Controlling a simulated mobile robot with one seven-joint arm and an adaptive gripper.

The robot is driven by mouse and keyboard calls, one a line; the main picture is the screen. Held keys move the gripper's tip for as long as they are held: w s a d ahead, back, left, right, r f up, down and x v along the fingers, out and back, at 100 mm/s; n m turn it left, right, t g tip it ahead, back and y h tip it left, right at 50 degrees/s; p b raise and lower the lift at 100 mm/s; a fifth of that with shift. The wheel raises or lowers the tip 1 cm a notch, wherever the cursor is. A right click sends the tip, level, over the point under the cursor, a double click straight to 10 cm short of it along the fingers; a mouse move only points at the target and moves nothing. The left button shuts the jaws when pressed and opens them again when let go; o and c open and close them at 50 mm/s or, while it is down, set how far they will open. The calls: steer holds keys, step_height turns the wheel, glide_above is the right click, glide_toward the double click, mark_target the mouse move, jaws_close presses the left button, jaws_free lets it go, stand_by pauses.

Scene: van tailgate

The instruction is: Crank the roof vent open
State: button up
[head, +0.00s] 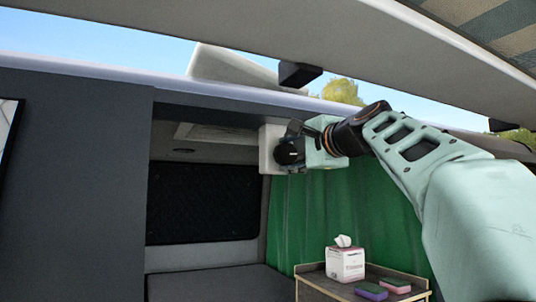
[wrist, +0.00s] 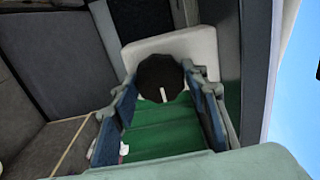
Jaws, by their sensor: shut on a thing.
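A black round knob (wrist: 160,77) with a white line pointing toward the picture's bottom sits on a cream housing (wrist: 190,45) in the wrist view. In the head view, the housing (head: 268,150) hangs under the roof edge and the dark knob (head: 289,152) is partly hidden by my gripper. My gripper (wrist: 163,88) has its fingers on both sides of the knob and is shut on it. A pale vent frame (head: 210,133) shows in the ceiling inside. A white lid-like panel (head: 230,65) stands tilted above the roof.
The raised tailgate (head: 330,45) spans the top, with a black block (head: 299,74) on its edge. Below are a green curtain (head: 315,220) and a small shelf (head: 312,278) with a tissue box (head: 345,265) and two sponges (head: 385,288). A dark panel (head: 75,180) fills the left.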

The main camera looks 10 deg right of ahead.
steer(key=m, duration=1.4)
steer(key=shift+m, duration=0.3)
steer(key=m, duration=0.5)
steer(key=shift+m, duration=0.3)
steer(key=m, duration=0.5)
steer(key=shift+m, duration=0.3)
steer(key=o, duration=1.2)
steer(key=shift+c, duration=0.2)
